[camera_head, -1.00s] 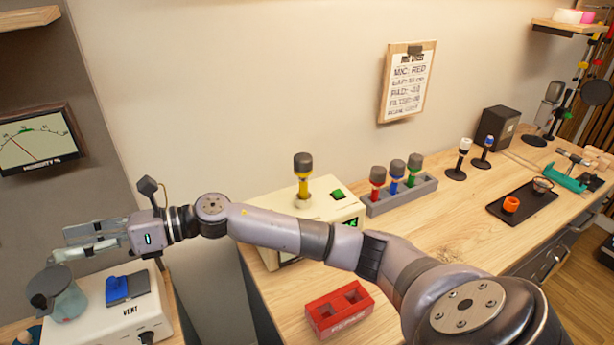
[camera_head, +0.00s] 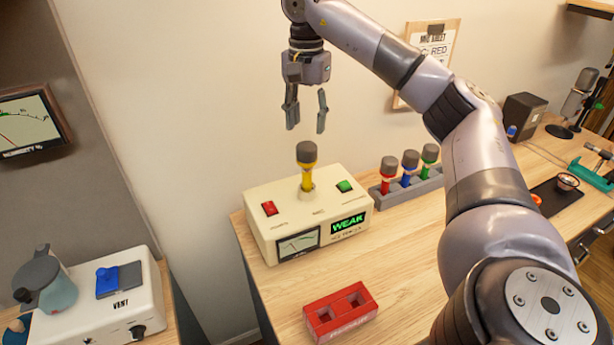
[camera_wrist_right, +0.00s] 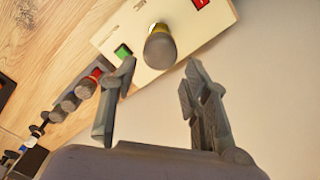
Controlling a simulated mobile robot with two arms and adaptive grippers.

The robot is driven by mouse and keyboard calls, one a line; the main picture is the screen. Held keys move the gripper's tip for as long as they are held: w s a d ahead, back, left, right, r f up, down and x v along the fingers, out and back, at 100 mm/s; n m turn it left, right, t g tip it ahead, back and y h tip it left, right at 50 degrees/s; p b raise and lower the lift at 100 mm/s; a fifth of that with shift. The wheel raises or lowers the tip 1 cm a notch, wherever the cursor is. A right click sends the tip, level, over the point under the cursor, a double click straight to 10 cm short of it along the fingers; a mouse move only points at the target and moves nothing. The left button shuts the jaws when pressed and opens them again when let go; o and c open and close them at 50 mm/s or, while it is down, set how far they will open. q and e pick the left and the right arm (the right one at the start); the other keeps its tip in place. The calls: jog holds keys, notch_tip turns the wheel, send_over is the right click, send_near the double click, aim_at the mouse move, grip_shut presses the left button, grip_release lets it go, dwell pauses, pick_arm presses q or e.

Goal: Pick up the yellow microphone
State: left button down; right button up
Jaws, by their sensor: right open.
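The yellow microphone (camera_head: 307,172) has a grey head and stands upright in a socket on top of a cream tester box (camera_head: 270,235). The box display reads WEAK. My right gripper (camera_head: 306,112) is open and empty, pointing down just above the microphone, apart from it. In the right wrist view, the microphone's grey head (camera_wrist_right: 160,48) shows beyond and between the open fingers (camera_wrist_right: 155,95), with a bit of yellow behind it. My left gripper is in neither view.
Red, blue and green microphones stand in a grey rack (camera_head: 412,190) right of the box. A red two-hole block (camera_head: 341,313) lies in front. Bare wood lies right of the red block.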

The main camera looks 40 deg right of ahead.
send_over(307, 173)
jog(key=f, duration=0.5)
jog(key=d+f, duration=0.1)
jog(key=f, duration=0.2)
jog(key=shift+w+f+p, duration=0.3)
jog(key=shift+w+p, duration=0.05)
jog(key=shift+w, duration=0.05)
notch_tip(307, 173, down, 5)
jog(key=shift+f+p, duration=0.1)
jog(key=shift+p, duration=0.5)
jog(key=shift+f, duration=0.45)
jog(key=shift+a, duration=0.1)
jog(key=shift+c, duration=0.2)
grip_shut()
jog(key=shift+r, duration=0.1)
